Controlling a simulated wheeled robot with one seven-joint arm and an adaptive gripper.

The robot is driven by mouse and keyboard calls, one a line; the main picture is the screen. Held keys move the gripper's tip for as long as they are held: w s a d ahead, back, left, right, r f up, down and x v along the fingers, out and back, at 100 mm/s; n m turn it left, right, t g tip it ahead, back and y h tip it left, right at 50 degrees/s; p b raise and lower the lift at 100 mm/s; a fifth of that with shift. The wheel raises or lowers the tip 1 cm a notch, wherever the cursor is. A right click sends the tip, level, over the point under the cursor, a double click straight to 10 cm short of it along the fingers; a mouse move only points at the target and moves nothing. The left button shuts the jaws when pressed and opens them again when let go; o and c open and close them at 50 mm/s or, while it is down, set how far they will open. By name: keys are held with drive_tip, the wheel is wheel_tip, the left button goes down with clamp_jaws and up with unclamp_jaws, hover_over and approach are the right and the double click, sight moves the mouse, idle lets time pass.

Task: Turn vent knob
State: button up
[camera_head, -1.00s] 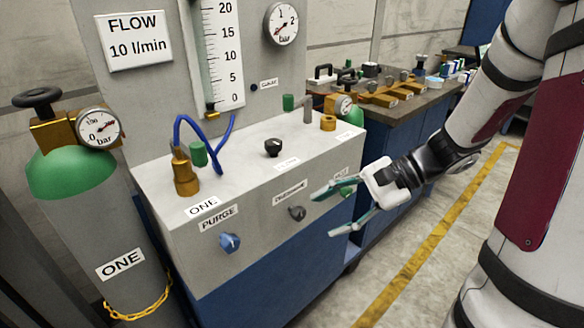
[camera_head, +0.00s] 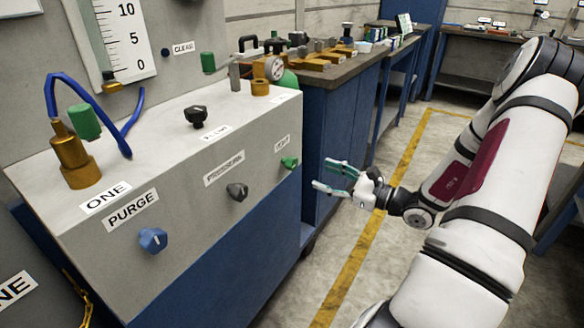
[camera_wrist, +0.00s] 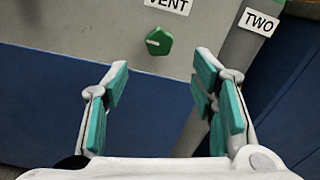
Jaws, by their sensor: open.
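The vent knob is a small green knob (camera_head: 289,163) on the front face of the grey panel box, at its right end. In the wrist view the green knob (camera_wrist: 159,41) sits below the VENT label (camera_wrist: 168,5), ahead of and between my fingers. Its pale pointer mark runs roughly sideways. My gripper (camera_head: 328,176) is open and empty, to the right of the knob in the head view and apart from it. In the wrist view its teal-padded fingers (camera_wrist: 160,105) are spread wide with nothing between them.
A TWO label (camera_wrist: 259,21) is on a grey cylinder right of the vent knob. A workbench (camera_head: 345,72) stands behind.

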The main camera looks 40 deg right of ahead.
sight(295, 166)
drive_tip(key=b+x, duration=0.2)
drive_tip(key=x, duration=0.9)
drive_tip(key=shift+b, duration=0.4)
drive_tip(key=c, duration=1.2)
